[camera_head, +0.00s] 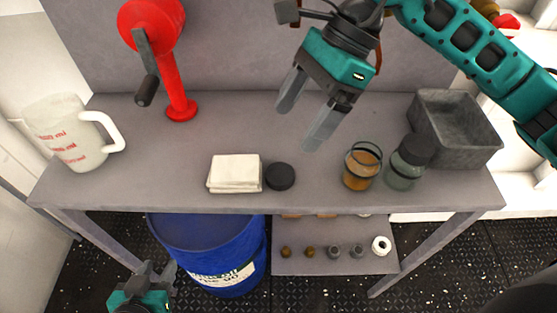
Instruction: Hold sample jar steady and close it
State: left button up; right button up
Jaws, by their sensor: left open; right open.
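An open glass jar (361,171) with amber contents stands upright near the front right of the grey bench; a dark ring shows at its top. A round black lid (280,177) lies flat on the bench to its left. A second jar (401,177), greenish glass with a dark lid on, stands just right of the amber jar. My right gripper (298,129) is open and empty above the bench, its fingers pointing down between the lid and the amber jar, apart from both. My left gripper (155,268) is open and low at the bottom left, in front of the bench.
A folded white cloth (234,173) lies left of the lid. A measuring jug (75,140), a red hand-cranked device (165,55) and a grey metal bin (455,127) stand on the bench. A blue drum (215,250) and a low shelf (330,263) with small parts are below.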

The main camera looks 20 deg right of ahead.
jog(key=d, duration=0.1)
jog(key=w+h, duration=0.1)
jog(key=d, duration=0.1)
jog(key=shift+w+d+r+t, duration=0.15)
jog(key=shift+w+d+t, duration=0.1)
jog(key=shift+d+t, duration=0.15)
jog(key=shift+a, duration=0.1)
send_over(283, 172)
jog(key=d, duration=0.2)
jog(key=f, duration=0.7)
jog(key=shift+w+d+f, duration=0.1)
jog(key=shift+w, duration=0.25)
jog(key=x, duration=0.5)
jog(key=shift+s+d+f, duration=0.15)
jog(key=shift+s+d, duration=0.05)
jog(key=shift+s, duration=0.05)
jog(key=shift+c, duration=0.5)
